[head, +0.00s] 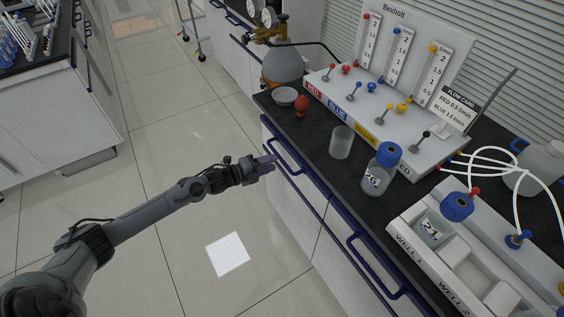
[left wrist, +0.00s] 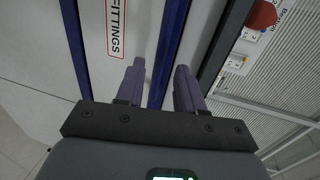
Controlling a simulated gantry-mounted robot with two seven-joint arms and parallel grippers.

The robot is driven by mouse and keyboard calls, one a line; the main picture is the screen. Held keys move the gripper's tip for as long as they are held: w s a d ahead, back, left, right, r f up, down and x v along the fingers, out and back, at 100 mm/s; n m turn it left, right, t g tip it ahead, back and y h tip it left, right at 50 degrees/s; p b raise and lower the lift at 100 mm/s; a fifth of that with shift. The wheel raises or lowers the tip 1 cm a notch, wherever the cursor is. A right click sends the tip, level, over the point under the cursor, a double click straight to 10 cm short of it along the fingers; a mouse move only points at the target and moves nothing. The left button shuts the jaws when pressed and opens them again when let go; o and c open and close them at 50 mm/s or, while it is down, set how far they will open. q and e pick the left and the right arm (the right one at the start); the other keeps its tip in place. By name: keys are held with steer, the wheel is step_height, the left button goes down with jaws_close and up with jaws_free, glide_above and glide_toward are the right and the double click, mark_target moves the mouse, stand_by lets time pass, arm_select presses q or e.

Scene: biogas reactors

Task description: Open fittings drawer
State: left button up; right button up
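The fittings drawer (left wrist: 145,22) is a white front under the dark counter, with a red-framed FITTINGS label (left wrist: 116,28) in the left wrist view. Its long blue bar handle (left wrist: 172,35) runs between the two purple fingers of my left gripper (left wrist: 160,67), and gaps show beside it. In the head view my left gripper (head: 266,163) is at the blue handle (head: 281,143) on the cabinet's front. The fingers look open around the bar; contact cannot be told. The drawer looks closed. My right gripper is not in view.
The counter (head: 312,140) carries a red bulb (head: 302,104), a clear beaker (head: 341,142), a blue-capped bottle (head: 377,172) and the flow panel (head: 385,95). Another blue handle (head: 372,268) sits farther along the cabinet. The tiled floor (head: 190,120) before it is clear.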

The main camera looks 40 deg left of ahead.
mark_target(282, 160)
arm_select(q)
steer(key=shift+b+x, duration=0.75)
steer(key=shift+x, duration=2.05)
jaws_close()
